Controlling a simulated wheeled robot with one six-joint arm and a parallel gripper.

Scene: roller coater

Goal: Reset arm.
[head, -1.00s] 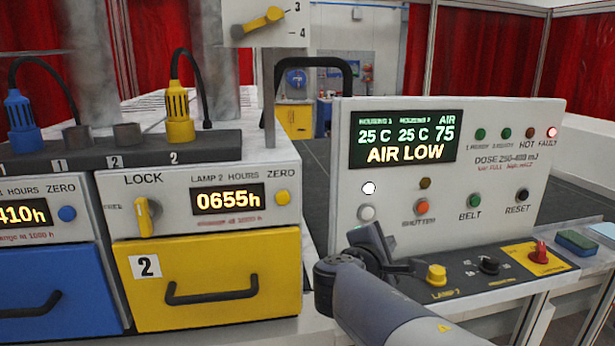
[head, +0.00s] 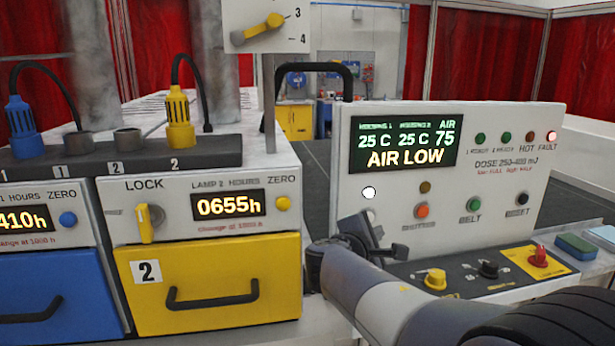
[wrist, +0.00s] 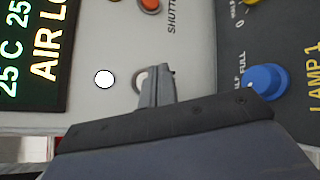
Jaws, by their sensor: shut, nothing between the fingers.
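My gripper (wrist: 157,85) is shut and empty in the wrist view, its fingers in front of the pale panel. The fingertips partly cover a pale round button (wrist: 139,79); I cannot tell whether they touch it. A lit white lamp (wrist: 104,79) is beside it, and also shows in the head view (head: 369,192). In the head view my gripper (head: 357,232) is at the lower left of the control panel (head: 510,215). The display (head: 404,142) reads AIR LOW, and the fault lamp (head: 551,136) glows.
A yellow knob (head: 435,280), a black knob (head: 488,270) and a red knob (head: 540,256) stand on the ledge near my arm. A blue knob (wrist: 267,82) is right of the fingers in the wrist view. A yellow drawer (head: 215,285) is to the left.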

